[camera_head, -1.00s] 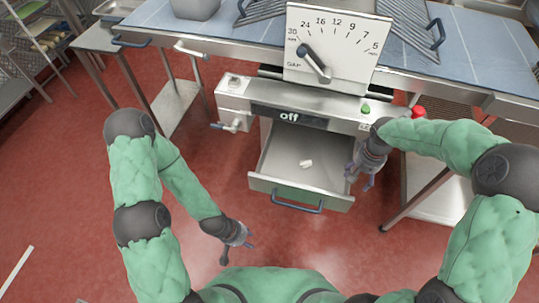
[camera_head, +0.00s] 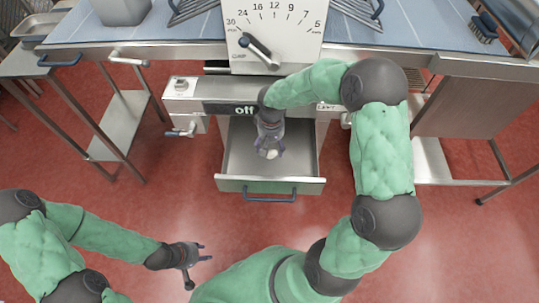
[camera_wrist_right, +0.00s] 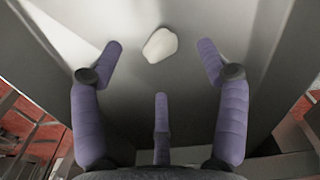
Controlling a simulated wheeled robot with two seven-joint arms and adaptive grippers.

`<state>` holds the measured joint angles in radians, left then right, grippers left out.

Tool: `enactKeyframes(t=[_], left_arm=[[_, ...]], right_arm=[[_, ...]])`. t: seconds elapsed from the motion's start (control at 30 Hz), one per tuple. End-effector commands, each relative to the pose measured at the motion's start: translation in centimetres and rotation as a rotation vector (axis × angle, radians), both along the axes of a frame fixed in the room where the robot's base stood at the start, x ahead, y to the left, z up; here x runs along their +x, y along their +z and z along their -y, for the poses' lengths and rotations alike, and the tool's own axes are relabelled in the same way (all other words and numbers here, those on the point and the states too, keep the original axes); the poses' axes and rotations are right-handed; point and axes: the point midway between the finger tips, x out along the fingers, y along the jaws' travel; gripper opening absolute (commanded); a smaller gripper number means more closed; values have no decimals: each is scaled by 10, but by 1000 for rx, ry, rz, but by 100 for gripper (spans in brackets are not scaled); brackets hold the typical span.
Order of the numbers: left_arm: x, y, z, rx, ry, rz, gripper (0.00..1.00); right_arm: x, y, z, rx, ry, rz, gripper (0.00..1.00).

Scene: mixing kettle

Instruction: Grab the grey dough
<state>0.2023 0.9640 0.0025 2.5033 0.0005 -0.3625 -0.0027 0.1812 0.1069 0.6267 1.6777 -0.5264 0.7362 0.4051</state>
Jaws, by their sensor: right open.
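The dough (camera_wrist_right: 160,45) is a small pale grey-white lump lying on the floor of the open metal drawer. In the head view the dough (camera_head: 271,155) shows just at the fingertips of my right gripper (camera_head: 268,148). In the right wrist view my right gripper (camera_wrist_right: 160,72) is open, its purple fingers spread wide. The dough is beyond the fingertips, between the two side fingers, and nothing is held. My left gripper (camera_head: 200,266) is empty at lower left over the floor, its fingers apart.
The drawer (camera_head: 238,150) is pulled out below the machine, with a blue handle (camera_head: 270,197) on its front. Its walls surround my right gripper. A dial panel (camera_head: 275,35) and an "off" display stand above. Metal tables flank it; open red floor lies in front.

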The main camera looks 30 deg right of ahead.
Motion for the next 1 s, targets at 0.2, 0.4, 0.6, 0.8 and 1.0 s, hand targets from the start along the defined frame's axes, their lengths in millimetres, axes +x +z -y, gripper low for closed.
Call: enactKeyframes(t=[0.2,0.4,0.6,0.8,1.0], left_arm=[[0,-17,0,0,0,0,40],[0,-22,0,0,0,0,40],[0,-21,0,0,0,0,40],[0,-21,0,0,0,0,40],[0,-21,0,0,0,0,40]], right_arm=[[2,-31,3,0,-1,-2,74],[2,-48,2,1,0,0,74],[2,-47,2,0,0,0,72],[2,-47,2,0,0,0,17],[2,-47,2,0,0,0,17]])
